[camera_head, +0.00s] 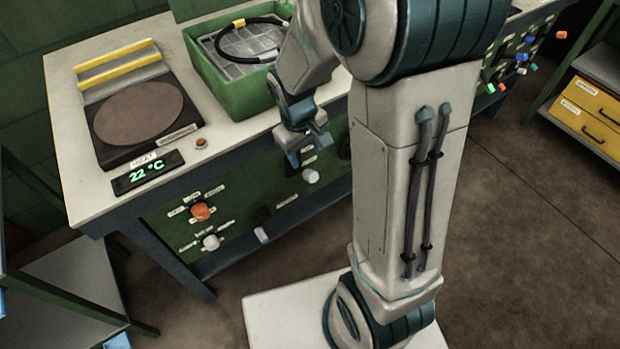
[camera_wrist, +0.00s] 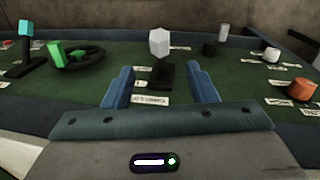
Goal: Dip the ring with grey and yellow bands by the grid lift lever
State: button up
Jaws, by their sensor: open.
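The dark ring (camera_head: 250,40) with a yellow band and a pale grey band lies on the grid (camera_head: 242,66) inside the green tank (camera_head: 236,108) on the bench. My gripper (camera_head: 309,146) is open and empty, away from the ring, in front of the bench's green front panel. In the wrist view my gripper (camera_wrist: 160,78) has its fingers spread towards a white-knobbed lever (camera_wrist: 159,43) with a dark base. The knob shows beyond the fingertips, apart from them. In the head view this knob (camera_head: 311,176) is just below my gripper. The label under it is too blurred to read surely.
A hot plate (camera_head: 138,112) and a 22 °C display (camera_head: 147,172) stand left of the tank. An orange knob (camera_head: 200,211) and other controls sit on the panel. A wheel with green parts (camera_wrist: 82,57) is left of the lever in the wrist view.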

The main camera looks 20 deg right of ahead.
aim_at(310, 179)
jog(key=f, duration=0.4)
jog(key=d+f+b, duration=0.1)
jog(key=f, duration=0.3)
jog(key=f+b, duration=0.1)
jog(key=f, duration=0.3)
jog(key=shift+w+d+f, duration=0.3)
jog(key=shift+f, duration=0.1)
grip_shut()
